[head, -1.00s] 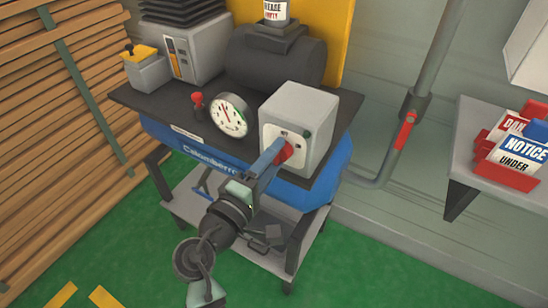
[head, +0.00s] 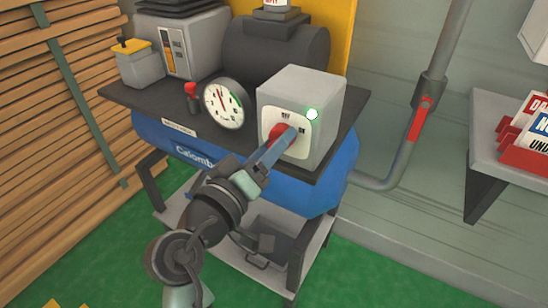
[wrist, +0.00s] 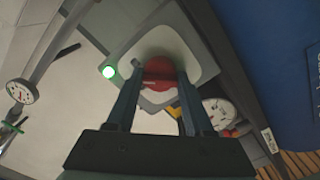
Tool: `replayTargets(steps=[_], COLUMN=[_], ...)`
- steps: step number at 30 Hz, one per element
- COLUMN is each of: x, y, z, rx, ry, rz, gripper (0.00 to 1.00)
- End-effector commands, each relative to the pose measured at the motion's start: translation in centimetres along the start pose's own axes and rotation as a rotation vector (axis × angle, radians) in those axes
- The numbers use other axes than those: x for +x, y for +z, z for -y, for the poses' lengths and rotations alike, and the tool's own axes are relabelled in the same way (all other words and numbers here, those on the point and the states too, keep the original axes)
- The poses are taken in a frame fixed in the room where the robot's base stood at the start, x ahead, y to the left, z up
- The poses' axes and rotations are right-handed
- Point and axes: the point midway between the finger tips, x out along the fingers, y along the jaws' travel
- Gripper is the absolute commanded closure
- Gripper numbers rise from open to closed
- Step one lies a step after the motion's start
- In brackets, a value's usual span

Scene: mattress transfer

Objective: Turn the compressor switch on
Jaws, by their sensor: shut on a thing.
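The compressor switch is a red knob (head: 278,131) on the white plate of a grey box (head: 325,90) on top of the blue compressor (head: 190,150). The plate has OFF lettering at its top and a second label at its right. The fingers hide part of the knob and plate.
A pressure gauge (head: 224,104) and a small red-topped valve (head: 191,94) stand left of the box. A grey pipe with a red handle (head: 421,118) runs at the right. A shelf with signs (head: 525,150) is farther right. Green floor is open in front.

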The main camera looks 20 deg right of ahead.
Motion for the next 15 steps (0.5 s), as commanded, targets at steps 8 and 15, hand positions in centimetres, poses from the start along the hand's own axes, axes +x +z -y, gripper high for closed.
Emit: replayTargets(steps=[8, 15], x=[-0.02, -0.04], y=[0.22, 0.1], z=[0.25, 0.14], rx=[0.175, 0.254], ry=[-0.001, -0.002], rz=[0.001, 0.001], gripper=[1.0, 1.0])
